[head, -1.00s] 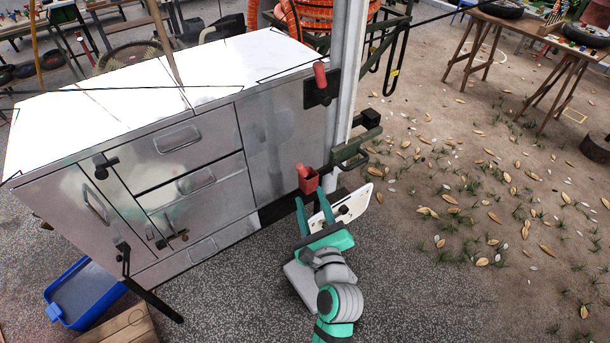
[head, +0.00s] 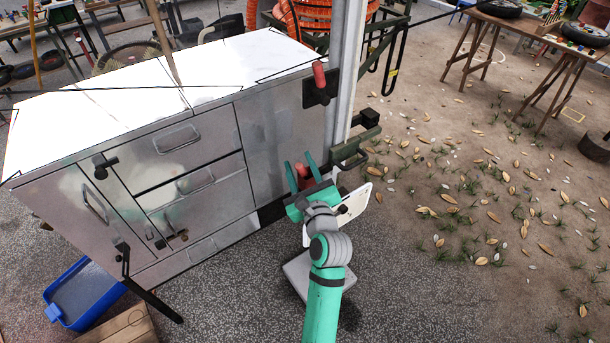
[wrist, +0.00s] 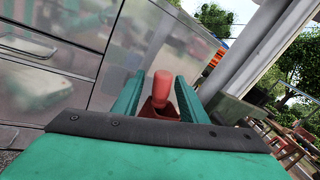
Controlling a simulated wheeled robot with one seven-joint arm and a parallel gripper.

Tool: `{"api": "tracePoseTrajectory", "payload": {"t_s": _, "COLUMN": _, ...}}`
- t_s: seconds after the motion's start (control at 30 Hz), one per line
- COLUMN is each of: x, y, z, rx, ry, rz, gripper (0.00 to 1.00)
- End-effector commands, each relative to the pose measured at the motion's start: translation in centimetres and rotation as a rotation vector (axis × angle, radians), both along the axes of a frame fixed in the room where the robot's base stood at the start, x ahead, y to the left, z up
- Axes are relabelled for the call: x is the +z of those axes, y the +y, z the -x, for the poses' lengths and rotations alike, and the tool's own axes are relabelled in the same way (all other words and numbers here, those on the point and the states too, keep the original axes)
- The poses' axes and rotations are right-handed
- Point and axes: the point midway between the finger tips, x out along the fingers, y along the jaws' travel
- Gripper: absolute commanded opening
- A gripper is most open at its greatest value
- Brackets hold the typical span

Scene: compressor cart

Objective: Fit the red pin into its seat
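A red pin with a rounded grip (wrist: 163,86) stands upright in a wider red block (wrist: 158,112) in the wrist view. In the head view this red piece (head: 303,171) is partly hidden by my gripper, beside the cabinet's lower right corner. My gripper (head: 298,158) is open, with its teal fingers on either side of the pin. The fingers (wrist: 159,76) show gaps to the grip in the wrist view. Another red upright piece (head: 319,74) sits on a black bracket (head: 318,92) at the cabinet's upper right. I cannot tell which part is the seat.
The metal cabinet (head: 272,120) stands close left of my gripper. A pale post (head: 348,60) and a dark green bar (head: 357,145) are close on the right. A white plate (head: 356,203) lies beside my wrist. A blue bin (head: 80,292) is at lower left. Open ground lies right.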

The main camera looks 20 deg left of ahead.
Motion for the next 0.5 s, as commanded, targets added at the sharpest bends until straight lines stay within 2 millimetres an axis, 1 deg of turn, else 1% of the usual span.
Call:
{"api": "tracePoseTrajectory", "payload": {"t_s": 0.03, "x": 0.1, "y": 0.4, "z": -0.6, "rx": 0.001, "ry": 0.000, "rz": 0.000, "gripper": 0.39}}
{"api": "tracePoseTrajectory", "payload": {"t_s": 0.1, "x": 0.1, "y": 0.8, "z": -1.3, "rx": 0.001, "ry": 0.000, "rz": -0.001, "gripper": 0.39}}
{"api": "tracePoseTrajectory", "payload": {"t_s": 0.2, "x": 0.0, "y": 1.2, "z": -1.9, "rx": 0.000, "ry": 0.001, "rz": -0.001, "gripper": 0.39}}
{"api": "tracePoseTrajectory", "payload": {"t_s": 0.47, "x": 0.0, "y": 1.3, "z": -2.1, "rx": -0.001, "ry": 0.000, "rz": 0.000, "gripper": 0.39}}
{"api": "tracePoseTrajectory", "payload": {"t_s": 0.5, "x": 0.0, "y": 1.3, "z": -2.1, "rx": -0.001, "ry": 0.000, "rz": 0.000, "gripper": 0.32}}
